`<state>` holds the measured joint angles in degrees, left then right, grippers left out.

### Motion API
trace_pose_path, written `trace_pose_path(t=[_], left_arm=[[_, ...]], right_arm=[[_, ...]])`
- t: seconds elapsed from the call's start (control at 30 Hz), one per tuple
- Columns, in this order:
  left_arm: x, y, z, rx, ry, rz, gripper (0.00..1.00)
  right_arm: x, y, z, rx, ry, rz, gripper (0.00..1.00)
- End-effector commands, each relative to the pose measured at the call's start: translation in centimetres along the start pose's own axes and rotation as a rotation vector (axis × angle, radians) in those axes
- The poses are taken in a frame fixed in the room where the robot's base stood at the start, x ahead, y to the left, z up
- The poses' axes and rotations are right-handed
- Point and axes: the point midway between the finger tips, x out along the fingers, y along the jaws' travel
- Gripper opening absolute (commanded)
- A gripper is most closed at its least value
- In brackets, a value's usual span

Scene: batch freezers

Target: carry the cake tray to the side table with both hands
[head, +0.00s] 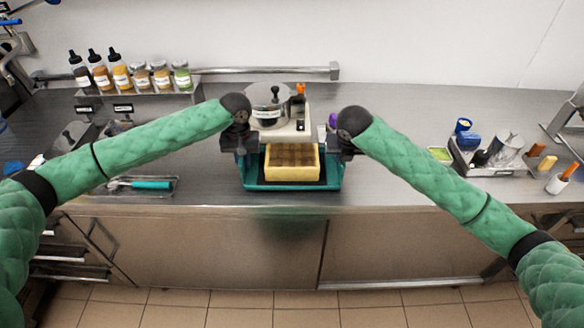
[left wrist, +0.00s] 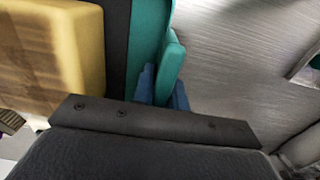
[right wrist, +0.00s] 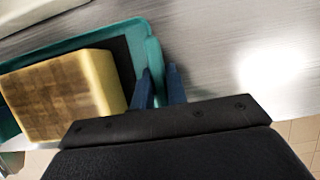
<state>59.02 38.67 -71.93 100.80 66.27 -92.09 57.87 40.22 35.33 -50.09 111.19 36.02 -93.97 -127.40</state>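The cake tray (head: 250,186) is a teal tray with a dark liner, lying on the steel counter near its front edge. A square cake (head: 292,174) with yellow sides and a brown checked top sits on it. My left gripper (head: 240,182) is at the tray's left edge; in the left wrist view its blue fingers (left wrist: 163,88) stand on both sides of the teal rim, with rim filling the space between. My right gripper (head: 343,182) is at the right edge; in the right wrist view its fingers (right wrist: 160,88) straddle the rim, with a gap beside the outer finger.
A white scale-like machine with a steel pot (head: 270,103) stands right behind the tray. A utensil tray (head: 145,186) lies to the left. A container tray (head: 492,168) with cups stands to the right. A bottle rack (head: 140,90) is at the back left. No side table is identifiable.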

Motion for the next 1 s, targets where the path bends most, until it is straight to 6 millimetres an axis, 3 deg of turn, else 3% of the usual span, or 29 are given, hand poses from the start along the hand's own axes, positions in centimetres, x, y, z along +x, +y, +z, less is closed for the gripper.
trace_pose_path(t=[0.57, 1.0], left_arm=[[-0.5, 0.0, -0.1, 0.0, 0.002, 0.001, 0.0], [-3.0, 0.0, -0.1, 0.0, 0.002, 0.001, 0.0]], right_arm=[[-0.4, 0.0, 0.2, 0.0, -0.002, 0.001, 0.0], [-2.8, 0.0, 1.2, 0.0, -0.001, 0.001, 0.0]])
